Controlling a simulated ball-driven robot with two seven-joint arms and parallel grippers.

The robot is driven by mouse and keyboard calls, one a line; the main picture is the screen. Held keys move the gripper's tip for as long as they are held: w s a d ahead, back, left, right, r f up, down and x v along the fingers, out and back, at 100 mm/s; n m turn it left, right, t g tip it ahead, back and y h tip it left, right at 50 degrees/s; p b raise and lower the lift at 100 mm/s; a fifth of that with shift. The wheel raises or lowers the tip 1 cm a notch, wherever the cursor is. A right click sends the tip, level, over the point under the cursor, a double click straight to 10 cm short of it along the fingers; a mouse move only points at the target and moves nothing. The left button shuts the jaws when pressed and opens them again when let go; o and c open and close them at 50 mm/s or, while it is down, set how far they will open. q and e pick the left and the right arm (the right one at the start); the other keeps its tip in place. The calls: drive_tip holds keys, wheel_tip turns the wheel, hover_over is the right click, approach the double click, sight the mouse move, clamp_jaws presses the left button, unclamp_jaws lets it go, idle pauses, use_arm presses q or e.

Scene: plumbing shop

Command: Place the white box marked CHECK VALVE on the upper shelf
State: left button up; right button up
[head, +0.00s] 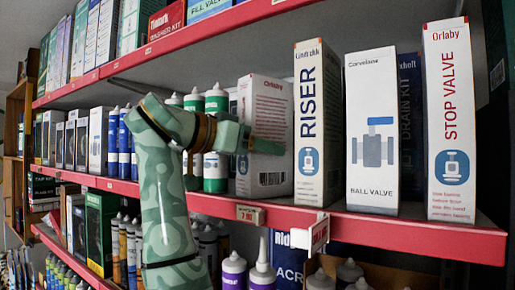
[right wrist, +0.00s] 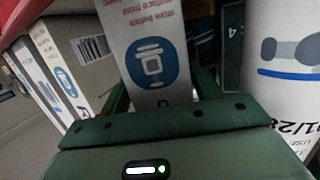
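My right gripper (head: 272,147) reaches in from the left at the middle shelf (head: 400,230). Its fingers lie on both sides of a white box (head: 266,100) with red print and a barcode low on its face. In the right wrist view this box (right wrist: 152,55) shows upside down between the fingers (right wrist: 163,98), with a blue round valve picture; the gripper looks shut on it. The box is upright at the shelf's front; I cannot tell whether it touches the shelf. No CHECK VALVE name is readable on it. My left gripper is not in view.
The RISER box (head: 317,125) stands close to the right, then the BALL VALVE box (head: 371,135) and STOP VALVE box (head: 450,120). Green-labelled tubes (head: 216,170) stand to the left. A higher shelf edge (head: 190,45) runs above. Price tags (head: 311,236) stick out in front.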

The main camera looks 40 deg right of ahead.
drive_tip(key=shift+s+d, duration=0.3)
drive_tip(key=shift+d, duration=0.65)
drive_tip(key=shift+w+a+r, duration=0.1)
drive_tip(key=shift+r, duration=0.05)
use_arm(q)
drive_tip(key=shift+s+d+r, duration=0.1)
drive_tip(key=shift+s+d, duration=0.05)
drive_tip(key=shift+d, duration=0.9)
use_arm(e)
drive_tip(key=v, duration=1.2)
drive_tip(key=shift+w+a, duration=0.15)
drive_tip(key=shift+a, duration=0.05)
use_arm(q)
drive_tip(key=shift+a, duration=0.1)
